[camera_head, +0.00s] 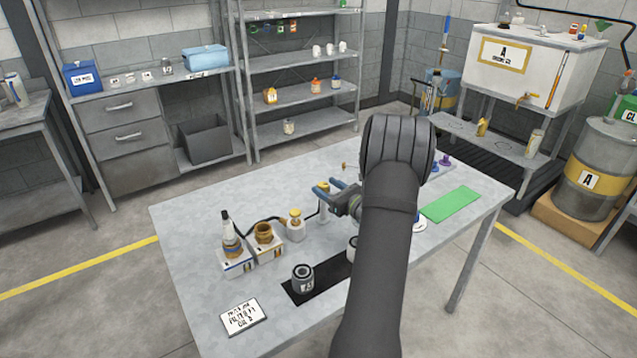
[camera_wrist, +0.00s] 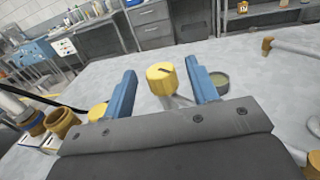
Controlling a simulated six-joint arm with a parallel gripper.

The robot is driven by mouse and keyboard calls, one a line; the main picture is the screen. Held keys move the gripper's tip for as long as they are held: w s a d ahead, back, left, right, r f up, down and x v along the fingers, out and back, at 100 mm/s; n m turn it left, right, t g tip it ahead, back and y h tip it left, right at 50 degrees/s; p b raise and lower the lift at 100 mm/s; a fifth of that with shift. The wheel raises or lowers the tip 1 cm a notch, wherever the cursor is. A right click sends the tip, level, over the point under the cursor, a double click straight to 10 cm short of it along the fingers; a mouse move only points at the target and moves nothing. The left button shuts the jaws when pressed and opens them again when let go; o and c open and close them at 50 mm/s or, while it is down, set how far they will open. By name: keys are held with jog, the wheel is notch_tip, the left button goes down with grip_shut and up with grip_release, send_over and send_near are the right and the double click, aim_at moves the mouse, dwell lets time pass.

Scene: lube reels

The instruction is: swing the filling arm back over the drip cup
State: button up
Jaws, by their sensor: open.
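My gripper (camera_head: 328,189) is open over the table, its blue fingers on either side of a yellow knob (camera_head: 322,187) on a pale post. In the wrist view the knob (camera_wrist: 162,78) stands between the open fingers (camera_wrist: 160,68), with gaps visible on both sides. A grey bar with a brass-coloured end (camera_wrist: 292,47), which looks like the filling arm, reaches in from the right. A shallow round cup with a dark green inside (camera_wrist: 220,80), possibly the drip cup, sits just beyond the right finger. The bar's end is apart from this cup. My arm hides part of the table.
At the table's left stand a bottle (camera_head: 231,240), a brown pot (camera_head: 264,234) and a yellow-topped container (camera_head: 295,222). A grey canister (camera_head: 303,278) is on a black mat (camera_head: 325,279). A green mat (camera_head: 450,204) lies at right. The front left tabletop around a card (camera_head: 243,317) is mostly clear.

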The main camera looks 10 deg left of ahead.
jog(key=shift+x, duration=2.2)
jog(key=shift+c, duration=0.3)
jog(key=shift+d, duration=0.1)
grip_shut()
